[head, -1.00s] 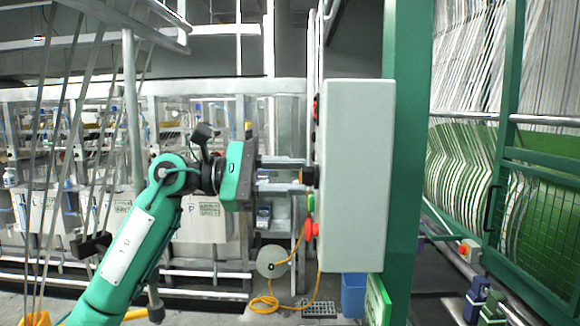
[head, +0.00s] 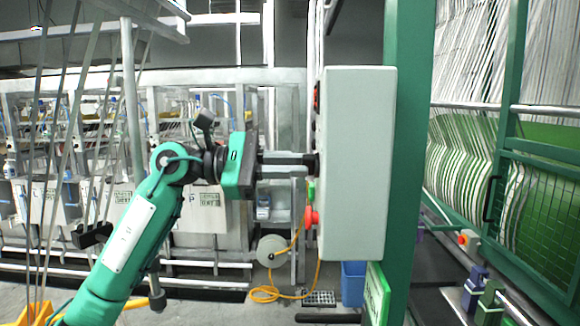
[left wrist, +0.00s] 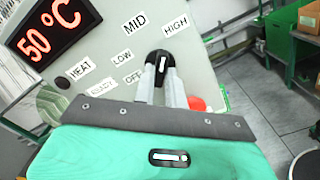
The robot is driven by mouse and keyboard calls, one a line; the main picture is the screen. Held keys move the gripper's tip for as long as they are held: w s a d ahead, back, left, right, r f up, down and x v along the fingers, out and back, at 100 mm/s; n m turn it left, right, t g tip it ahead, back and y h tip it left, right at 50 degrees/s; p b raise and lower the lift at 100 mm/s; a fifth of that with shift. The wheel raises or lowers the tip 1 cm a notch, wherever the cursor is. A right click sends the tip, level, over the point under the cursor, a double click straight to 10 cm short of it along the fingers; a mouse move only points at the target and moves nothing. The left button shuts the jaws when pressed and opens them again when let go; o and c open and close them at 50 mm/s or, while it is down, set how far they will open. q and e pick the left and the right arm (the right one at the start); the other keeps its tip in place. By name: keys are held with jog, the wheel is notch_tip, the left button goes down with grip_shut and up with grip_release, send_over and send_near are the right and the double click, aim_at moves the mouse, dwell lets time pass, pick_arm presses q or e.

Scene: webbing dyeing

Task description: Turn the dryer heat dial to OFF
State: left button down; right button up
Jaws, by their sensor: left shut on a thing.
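The dryer heat dial is a black knob that stands out from the control box face; it shows in the left wrist view (left wrist: 161,57) and edge-on in the head view (head: 312,165). Labels LOW (left wrist: 122,58), MID (left wrist: 134,22), HIGH (left wrist: 175,26) and a partly covered OFF (left wrist: 133,78) surround it. A white mark shows on the knob, but I cannot tell surely which label it points to. My left gripper (head: 306,165) is shut on the dial, its fingers level and side by side. My right gripper is out of view.
The grey control box (head: 356,165) hangs beside a green post (head: 405,165). Its red display (left wrist: 52,32) reads 50°C. A red button (head: 312,217) and a green button (head: 310,190) sit just below the dial. A yellow hose (head: 268,293) lies below.

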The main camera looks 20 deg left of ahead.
pick_arm(q)
jog(key=shift+r+n+p, duration=0.15)
jog(key=shift+n+p, duration=4.3)
jog(key=shift+n, duration=8.45)
jog(key=c, duration=1.4)
grip_release()
jog(key=shift+c, duration=0.2)
jog(key=shift+a, duration=0.1)
